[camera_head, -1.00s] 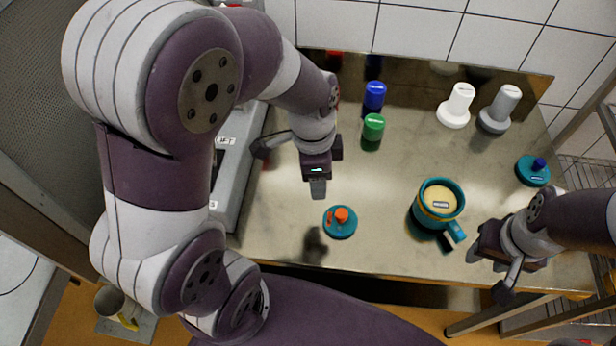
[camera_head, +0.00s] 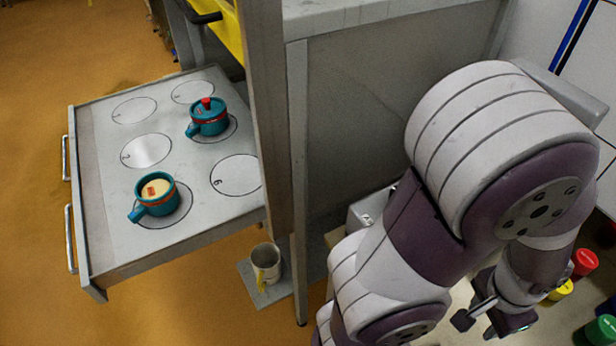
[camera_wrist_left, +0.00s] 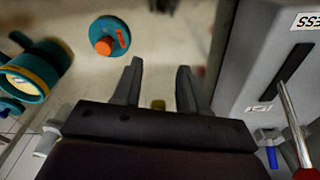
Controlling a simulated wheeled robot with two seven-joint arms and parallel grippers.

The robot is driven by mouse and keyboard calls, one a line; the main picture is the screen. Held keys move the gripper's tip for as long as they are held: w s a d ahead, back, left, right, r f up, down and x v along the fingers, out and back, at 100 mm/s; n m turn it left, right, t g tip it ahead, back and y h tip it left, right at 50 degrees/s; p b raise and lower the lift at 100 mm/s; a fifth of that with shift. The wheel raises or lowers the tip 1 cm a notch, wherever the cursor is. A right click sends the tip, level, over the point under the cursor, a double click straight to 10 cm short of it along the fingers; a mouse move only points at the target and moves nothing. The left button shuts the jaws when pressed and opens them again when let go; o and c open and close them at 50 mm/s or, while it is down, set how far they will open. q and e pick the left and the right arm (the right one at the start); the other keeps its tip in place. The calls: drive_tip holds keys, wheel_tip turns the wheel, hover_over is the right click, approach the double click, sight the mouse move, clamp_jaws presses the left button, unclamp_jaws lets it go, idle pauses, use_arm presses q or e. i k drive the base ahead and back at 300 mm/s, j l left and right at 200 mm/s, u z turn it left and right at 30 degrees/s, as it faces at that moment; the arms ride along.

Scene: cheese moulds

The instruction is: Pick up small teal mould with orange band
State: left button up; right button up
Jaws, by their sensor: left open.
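Two teal moulds with orange-red bands stand in a pulled-out drawer (camera_head: 110,232) in the head view. The nearer mould (camera_head: 157,207) is open, with pale cheese and a red tag inside. The farther mould (camera_head: 208,126) wears a teal lid with a red knob. My left gripper (camera_wrist_left: 158,78) is open and empty in the wrist view, above the worktop and far from the drawer. It shows partly in the head view (camera_head: 492,322), at lower right. A teal lid with an orange knob (camera_wrist_left: 103,28) and a yellow-banded teal mould (camera_wrist_left: 50,62) lie beyond it. My right gripper is out of view.
Several numbered circles in the drawer are bare. A cabinet post (camera_head: 268,120) stands between the drawer and my left arm. A mug (camera_head: 265,258) sits on a low plate beside it. A grey press (camera_wrist_left: 245,65) stands right of my gripper. Red (camera_head: 584,262) and green (camera_head: 602,330) pieces stand at right.

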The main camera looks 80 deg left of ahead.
sight(160, 206)
drive_tip(key=u, duration=3.75)
drive_tip(key=i+j+z, duration=0.1)
drive_tip(key=i+j, duration=0.5)
drive_tip(key=j, duration=0.25)
drive_tip(key=i+j+z, duration=0.15)
drive_tip(key=i+j, duration=0.15)
drive_tip(key=j, duration=0.15)
drive_tip(key=z, duration=1.65)
